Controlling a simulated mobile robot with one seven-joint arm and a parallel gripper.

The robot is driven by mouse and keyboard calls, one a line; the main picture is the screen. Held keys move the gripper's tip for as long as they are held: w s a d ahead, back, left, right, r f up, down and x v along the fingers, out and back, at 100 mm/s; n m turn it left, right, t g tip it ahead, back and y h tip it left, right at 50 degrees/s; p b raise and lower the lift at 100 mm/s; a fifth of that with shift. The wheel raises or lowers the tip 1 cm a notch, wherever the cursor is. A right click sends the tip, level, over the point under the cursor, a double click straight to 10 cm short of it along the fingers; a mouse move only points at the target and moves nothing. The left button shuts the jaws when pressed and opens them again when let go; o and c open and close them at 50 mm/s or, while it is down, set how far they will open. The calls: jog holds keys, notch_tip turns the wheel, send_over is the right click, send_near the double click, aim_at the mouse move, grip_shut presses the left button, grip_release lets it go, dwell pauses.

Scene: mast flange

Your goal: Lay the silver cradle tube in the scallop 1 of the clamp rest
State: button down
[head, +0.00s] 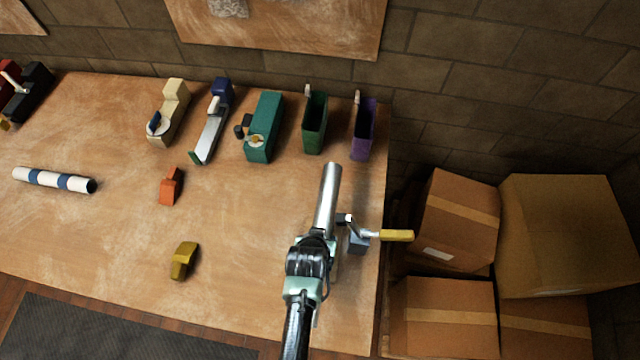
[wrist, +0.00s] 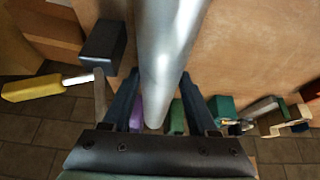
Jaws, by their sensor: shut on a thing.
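The silver cradle tube (head: 328,196) is in my gripper (head: 318,238), above the right part of the table. In the head view it points away toward the back of the table. In the wrist view the tube (wrist: 168,50) runs between the two dark fingers (wrist: 158,105), which are shut on it. A grey block with a crank and yellow handle (head: 396,235) is at the table's right edge, just right of my gripper; it also shows in the wrist view (wrist: 103,45). I cannot tell for sure which thing is the clamp rest, and no scallop is clearly visible.
Along the table's back stand a green bin (head: 315,125), a purple bin (head: 362,132), a teal device (head: 264,130), a navy device and a cream device. An orange piece (head: 170,187), a yellow piece (head: 184,260) and a striped tube (head: 55,180) lie left. Cardboard boxes (head: 457,215) stand right.

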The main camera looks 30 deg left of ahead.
jog(key=shift+f+b, duration=2.3)
jog(key=shift+f, duration=0.7)
jog(key=shift+c, duration=0.5)
grip_release()
jog(key=shift+s, duration=0.1)
jog(key=shift+s+a+f, duration=0.15)
jog(key=shift+s, duration=0.05)
jog(key=v, duration=1.3)
jog(key=shift+w+d, duration=0.25)
jog(key=shift+d, duration=0.05)
